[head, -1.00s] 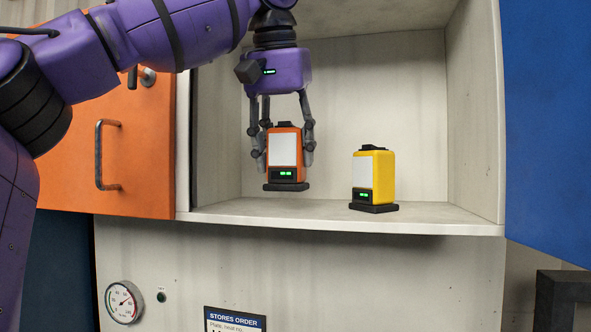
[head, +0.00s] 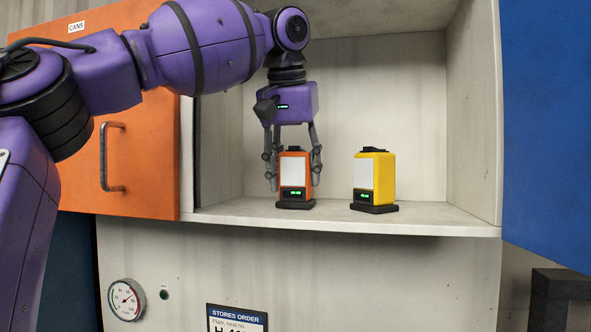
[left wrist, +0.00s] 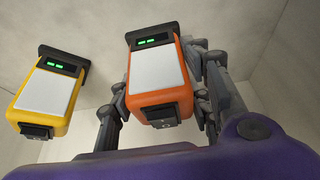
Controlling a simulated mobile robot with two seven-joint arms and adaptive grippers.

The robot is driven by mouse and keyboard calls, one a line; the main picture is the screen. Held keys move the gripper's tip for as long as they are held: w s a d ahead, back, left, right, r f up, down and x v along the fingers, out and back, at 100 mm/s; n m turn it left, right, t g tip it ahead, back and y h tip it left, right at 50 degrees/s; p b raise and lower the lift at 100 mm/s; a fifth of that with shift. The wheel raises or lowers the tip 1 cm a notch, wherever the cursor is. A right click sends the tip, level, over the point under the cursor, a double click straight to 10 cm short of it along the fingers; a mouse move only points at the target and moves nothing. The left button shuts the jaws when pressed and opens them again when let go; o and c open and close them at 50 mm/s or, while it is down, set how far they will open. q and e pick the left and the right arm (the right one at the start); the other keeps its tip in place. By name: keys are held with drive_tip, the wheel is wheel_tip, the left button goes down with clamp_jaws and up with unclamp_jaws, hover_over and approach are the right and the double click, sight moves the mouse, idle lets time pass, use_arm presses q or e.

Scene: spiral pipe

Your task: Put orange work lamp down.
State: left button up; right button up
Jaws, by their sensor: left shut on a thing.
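The orange work lamp (head: 295,177) is upright between the fingers of my left gripper (head: 293,172) inside the open cabinet. It has a white front panel, a black base and a green display. Its base appears to be at the shelf surface; I cannot tell for certain whether it touches. The left wrist view shows the orange lamp (left wrist: 158,82) between the fingers of my left gripper (left wrist: 165,108), which is shut on it. My right gripper is not in view.
A yellow work lamp (head: 374,181) stands on the shelf (head: 340,216) to the right, apart from the orange one. An orange door (head: 147,165) with a handle is at the left. A blue panel (head: 548,120) is at the right. The shelf is clear right of the yellow lamp.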

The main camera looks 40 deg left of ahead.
sight(294, 154)
use_arm(q)
drive_tip(key=shift+f, duration=0.1)
drive_tip(key=o, duration=1.4)
drive_tip(key=shift+o, duration=0.2)
drive_tip(key=v, duration=0.3)
drive_tip(key=shift+s+d, duration=0.1)
drive_tip(key=shift+s, duration=0.1)
drive_tip(key=s+d, duration=0.5)
drive_tip(key=s, duration=0.5)
drive_tip(key=shift+d+b, duration=0.3)
drive_tip(key=shift+b, duration=0.05)
